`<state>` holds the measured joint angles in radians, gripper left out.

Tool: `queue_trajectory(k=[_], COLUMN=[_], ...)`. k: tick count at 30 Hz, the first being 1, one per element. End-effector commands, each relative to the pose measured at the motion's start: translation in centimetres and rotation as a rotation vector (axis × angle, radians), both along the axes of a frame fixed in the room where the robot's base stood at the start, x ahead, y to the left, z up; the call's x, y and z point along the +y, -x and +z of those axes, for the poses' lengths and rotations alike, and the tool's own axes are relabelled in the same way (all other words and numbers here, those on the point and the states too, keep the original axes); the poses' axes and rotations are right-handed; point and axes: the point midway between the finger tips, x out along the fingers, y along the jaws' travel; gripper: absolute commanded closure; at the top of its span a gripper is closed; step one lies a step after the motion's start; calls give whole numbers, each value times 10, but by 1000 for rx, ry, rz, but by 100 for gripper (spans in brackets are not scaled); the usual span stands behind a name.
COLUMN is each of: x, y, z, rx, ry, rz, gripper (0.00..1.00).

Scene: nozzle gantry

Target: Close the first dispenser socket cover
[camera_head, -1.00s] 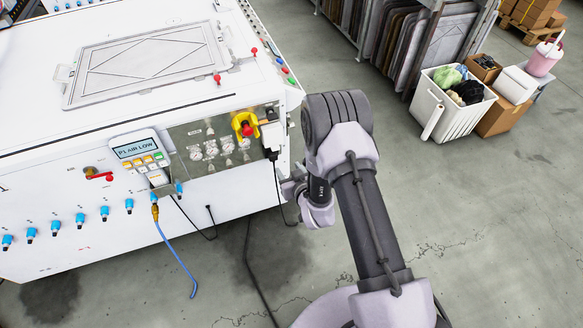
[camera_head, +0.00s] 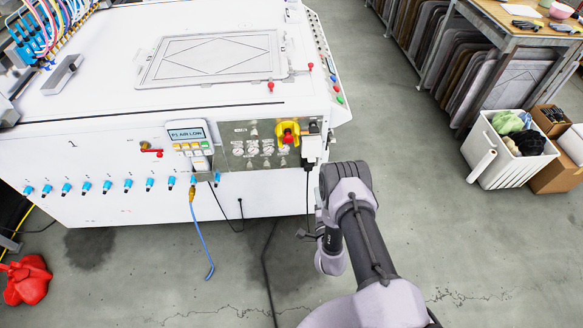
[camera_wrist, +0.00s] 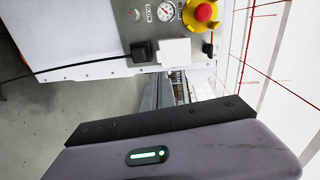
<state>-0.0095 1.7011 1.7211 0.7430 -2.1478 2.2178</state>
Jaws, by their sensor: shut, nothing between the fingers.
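The white machine's front panel (camera_head: 262,152) carries gauges and a red button on a yellow base. At its right end is a white box-like socket cover (camera_head: 312,149). It also shows in the wrist view as a white square (camera_wrist: 174,52), beside a black plug (camera_wrist: 140,52) with a cable. I cannot tell how far the cover stands open. My gripper (camera_head: 304,236) is shut and empty, low beside the machine's right front corner, below the cover and apart from it. My arm partly hides it. In the wrist view its grey housing (camera_wrist: 170,155) fills the bottom.
Blue fittings (camera_head: 106,186) line the machine's front. A display unit (camera_head: 190,138) reads P1 AIR LOW. A blue hose (camera_head: 203,240) and black cables hang down. A red object (camera_head: 27,280) lies at lower left. A white bin (camera_head: 507,160) stands right. Floor in front is mostly clear.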

Motion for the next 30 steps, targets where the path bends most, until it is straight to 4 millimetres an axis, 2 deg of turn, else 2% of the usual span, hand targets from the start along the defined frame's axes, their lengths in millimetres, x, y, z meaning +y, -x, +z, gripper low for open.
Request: queue_trajectory(k=[2, 5, 21, 25, 30], x=[-5, -6, -6, -5, -5], y=[2, -4, -114, -129, -136], z=[-3, -6, -19, -19, -18], rx=[-15, -22, -21, -20, -18], ry=[-72, -101, -97, -96, -97], rz=[-19, -25, -23, -23, -22], gripper=[100, 100, 100, 100, 100])
